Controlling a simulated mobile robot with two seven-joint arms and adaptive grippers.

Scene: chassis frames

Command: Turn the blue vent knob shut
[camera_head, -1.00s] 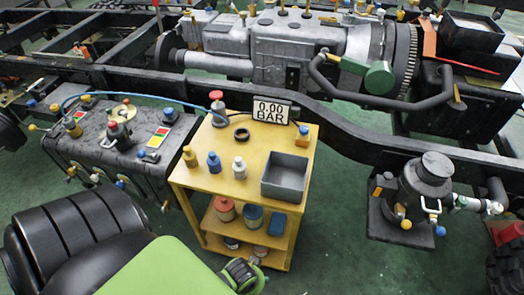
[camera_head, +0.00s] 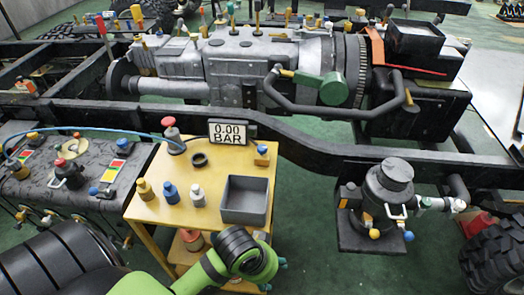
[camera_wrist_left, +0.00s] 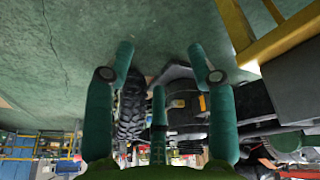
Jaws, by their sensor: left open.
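A round blue knob (camera_head: 408,236) sits low at the right of the dark canister unit (camera_head: 388,185) on the truck frame, beside a yellow knob. More blue knobs sit on the black tanks at the left, such as one on top (camera_head: 123,144) and one at the front edge (camera_head: 94,191). I cannot tell from the frames which is the vent knob. My left gripper (camera_head: 277,272) is low in front of the yellow cart, left of the canister unit and touching no knob. In the left wrist view its teal fingers (camera_wrist_left: 160,75) are spread and empty. My right gripper is out of view.
The yellow cart (camera_head: 150,207) carries bottles, a grey bin (camera_head: 245,200) and a pressure display (camera_head: 229,132). A black frame rail (camera_head: 310,150) runs behind. Green floor between cart and canister unit is free. A tyre (camera_head: 492,262) stands at the far right.

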